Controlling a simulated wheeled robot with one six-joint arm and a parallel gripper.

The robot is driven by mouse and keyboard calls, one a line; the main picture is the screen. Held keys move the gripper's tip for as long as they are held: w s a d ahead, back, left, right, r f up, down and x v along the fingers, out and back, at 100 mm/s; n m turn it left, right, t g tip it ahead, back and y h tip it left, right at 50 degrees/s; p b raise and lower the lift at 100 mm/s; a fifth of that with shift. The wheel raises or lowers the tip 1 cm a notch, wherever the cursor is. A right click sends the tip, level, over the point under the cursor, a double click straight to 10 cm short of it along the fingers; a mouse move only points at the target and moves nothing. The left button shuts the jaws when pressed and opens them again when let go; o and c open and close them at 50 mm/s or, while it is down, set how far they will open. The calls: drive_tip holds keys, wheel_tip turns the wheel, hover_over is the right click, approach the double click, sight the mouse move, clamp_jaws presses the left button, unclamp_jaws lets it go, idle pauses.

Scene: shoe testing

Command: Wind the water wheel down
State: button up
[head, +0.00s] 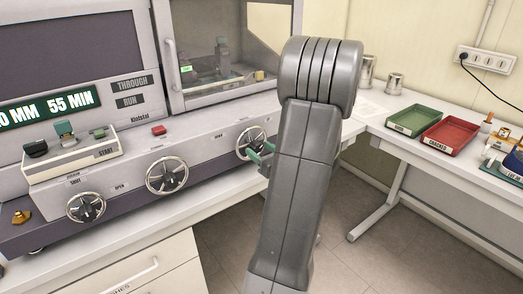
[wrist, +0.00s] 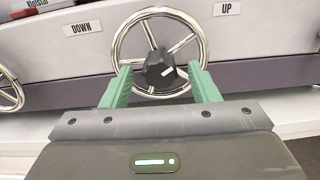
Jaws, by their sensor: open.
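A chrome hand wheel (wrist: 158,68) with a dark hub knob is in the wrist view, between a DOWN label (wrist: 82,27) on its left and an UP label (wrist: 227,9) on its right. It is the rightmost wheel (head: 250,142) on the machine front in the head view. No label naming it as the water wheel is readable. My gripper (wrist: 160,88) is open. Its green fingers reach toward the lower rim, one on each side of the hub; I cannot tell whether they touch it. In the head view my gripper (head: 262,153) is partly hidden by my arm.
Two more wheels, a middle one (head: 167,175) and a left one (head: 86,207), are on the same panel. A glazed chamber (head: 215,55) stands above. A green tray (head: 417,120) and a red tray (head: 455,135) lie on the right bench. Floor shows between the benches.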

drive_tip(key=c, duration=1)
drive_tip(key=shift+f+n+b, duration=0.1)
drive_tip(key=shift+n+b, duration=0.2)
drive_tip(key=shift+b, duration=0.25)
drive_tip(key=n+b, duration=0.1)
drive_tip(key=b, duration=0.2)
drive_tip(key=shift+f+n, duration=0.2)
drive_tip(key=shift+n, duration=0.1)
drive_tip(key=n+b, duration=0.4)
drive_tip(key=b, duration=0.3)
drive_tip(key=shift+f, duration=0.1)
drive_tip(key=n+b, duration=0.3)
drive_tip(key=b, duration=0.1)
drive_tip(key=shift+n+b, duration=0.3)
drive_tip(key=shift+b, duration=0.1)
drive_tip(key=n+b, duration=0.1)
drive_tip(key=b, duration=0.1)
drive_tip(key=shift+r+n+b, duration=0.3)
drive_tip(key=shift+n, duration=0.1)
